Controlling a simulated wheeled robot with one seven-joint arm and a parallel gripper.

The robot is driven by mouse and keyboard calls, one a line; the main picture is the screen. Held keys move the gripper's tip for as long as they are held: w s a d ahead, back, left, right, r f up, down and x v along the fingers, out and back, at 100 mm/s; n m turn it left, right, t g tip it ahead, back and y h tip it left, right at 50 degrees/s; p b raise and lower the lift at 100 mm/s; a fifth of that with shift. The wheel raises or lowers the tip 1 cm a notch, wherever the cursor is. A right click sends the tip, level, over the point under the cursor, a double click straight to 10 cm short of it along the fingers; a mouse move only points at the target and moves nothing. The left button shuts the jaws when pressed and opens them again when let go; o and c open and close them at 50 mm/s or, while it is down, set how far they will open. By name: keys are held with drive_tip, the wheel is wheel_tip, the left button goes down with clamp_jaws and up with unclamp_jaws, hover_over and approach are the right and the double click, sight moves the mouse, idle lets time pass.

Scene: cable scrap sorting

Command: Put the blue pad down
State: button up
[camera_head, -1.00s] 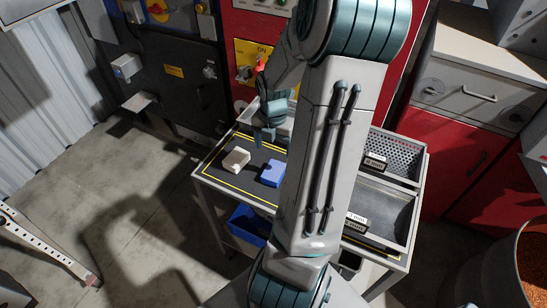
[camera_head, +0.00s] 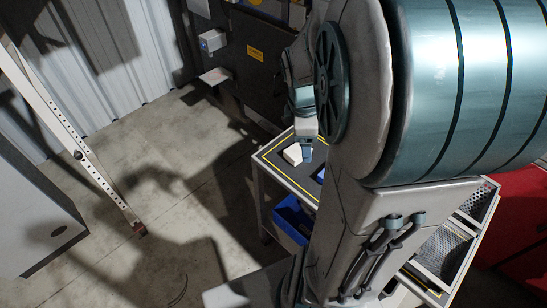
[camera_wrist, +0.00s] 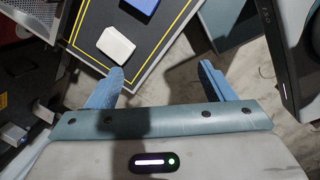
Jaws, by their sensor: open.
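The blue pad (camera_head: 320,174) lies on the dark top of the cart, mostly hidden behind my arm in the head view. In the wrist view only an edge of the blue pad (camera_wrist: 145,5) shows at the top. A white block (camera_head: 293,154) lies beside it, to its left in the head view; it also shows in the wrist view (camera_wrist: 116,44). My gripper (camera_wrist: 162,72) is open and nothing is between its fingers. In the head view my gripper (camera_head: 306,150) is near the white block, partly hidden by my arm.
The cart (camera_head: 268,170) has a yellow-lined top and a blue bin (camera_head: 292,220) below. Perforated and plain trays (camera_head: 440,252) are on its right. A perforated post (camera_head: 75,140) stands at left. The concrete floor between post and cart is clear.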

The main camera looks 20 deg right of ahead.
drive_tip(key=s+a+r+m+t+y, duration=0.1)
drive_tip(key=s+a+r+m, duration=0.1)
drive_tip(key=a+m, duration=0.4)
drive_tip(key=s+a+r+m+t, duration=0.1)
drive_tip(key=s+a+r+m, duration=0.2)
drive_tip(key=s+a+m, duration=0.2)
drive_tip(key=shift+s+a+r+m+t+y, duration=0.2)
drive_tip(key=shift+a+m+t+y, duration=0.15)
drive_tip(key=shift+m, duration=0.35)
drive_tip(key=shift+d, duration=0.1)
